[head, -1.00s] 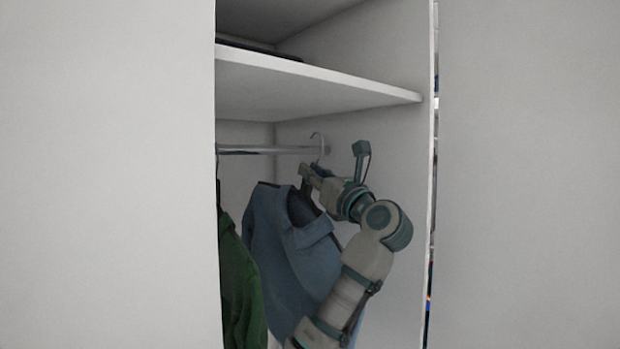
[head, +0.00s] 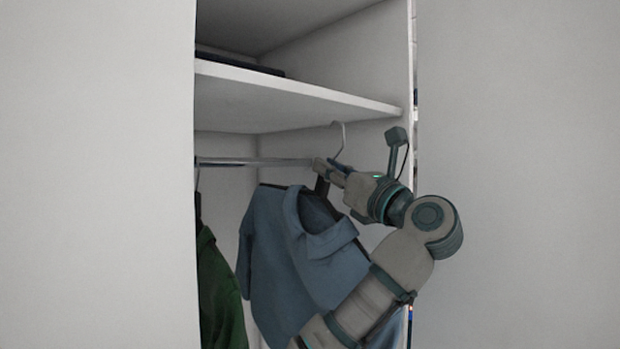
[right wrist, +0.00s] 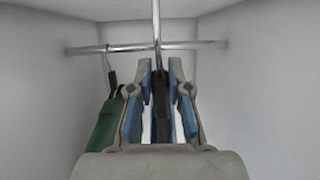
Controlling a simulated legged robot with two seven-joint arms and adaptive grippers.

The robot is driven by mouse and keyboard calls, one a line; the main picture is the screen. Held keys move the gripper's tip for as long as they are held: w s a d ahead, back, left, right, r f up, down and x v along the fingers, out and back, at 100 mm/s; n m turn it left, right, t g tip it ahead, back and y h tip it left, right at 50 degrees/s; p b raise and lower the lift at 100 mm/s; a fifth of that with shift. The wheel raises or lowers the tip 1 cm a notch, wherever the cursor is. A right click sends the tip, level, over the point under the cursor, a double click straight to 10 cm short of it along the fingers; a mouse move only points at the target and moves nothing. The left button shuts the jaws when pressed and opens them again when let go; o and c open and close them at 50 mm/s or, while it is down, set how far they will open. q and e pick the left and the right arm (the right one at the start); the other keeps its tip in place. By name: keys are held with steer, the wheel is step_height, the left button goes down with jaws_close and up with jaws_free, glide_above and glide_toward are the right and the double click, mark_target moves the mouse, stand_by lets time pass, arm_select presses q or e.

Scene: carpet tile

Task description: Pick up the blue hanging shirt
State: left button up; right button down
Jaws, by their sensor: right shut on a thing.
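The blue shirt (head: 290,270) hangs from a dark hanger with a metal hook (head: 344,136) inside the wardrobe. My right gripper (head: 322,171) is shut on the hanger, just below its hook and above the shirt's collar. In the right wrist view the dark hanger (right wrist: 160,98) stands between the two fingers of my right gripper (right wrist: 160,75). The hook rises above the metal rod (head: 255,162) in the head view and looks off it and nearer to me. My left gripper is not in view.
A green garment (head: 220,290) hangs from the rod on the left; it also shows in the right wrist view (right wrist: 103,135). A white shelf (head: 290,95) lies above the rod. White door panels (head: 95,180) flank the opening, with the wardrobe's right side wall close to my arm.

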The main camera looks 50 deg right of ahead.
steer(key=s, duration=0.3)
steer(key=shift+s+a, duration=0.3)
steer(key=s, duration=0.3)
steer(key=shift+a+b, duration=0.3)
steer(key=shift+b, duration=0.1)
arm_select(q)
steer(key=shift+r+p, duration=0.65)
steer(key=shift+p, duration=0.6)
arm_select(e)
steer(key=s+g, duration=0.1)
steer(key=s+r+g, duration=0.1)
steer(key=s, duration=0.1)
steer(key=s+r+g, duration=0.1)
steer(key=shift+s+a+g+y, duration=0.2)
steer(key=shift+a+g+y, duration=0.1)
steer(key=shift+a+g, duration=0.1)
steer(key=shift+s, duration=0.2)
steer(key=shift+w, duration=0.1)
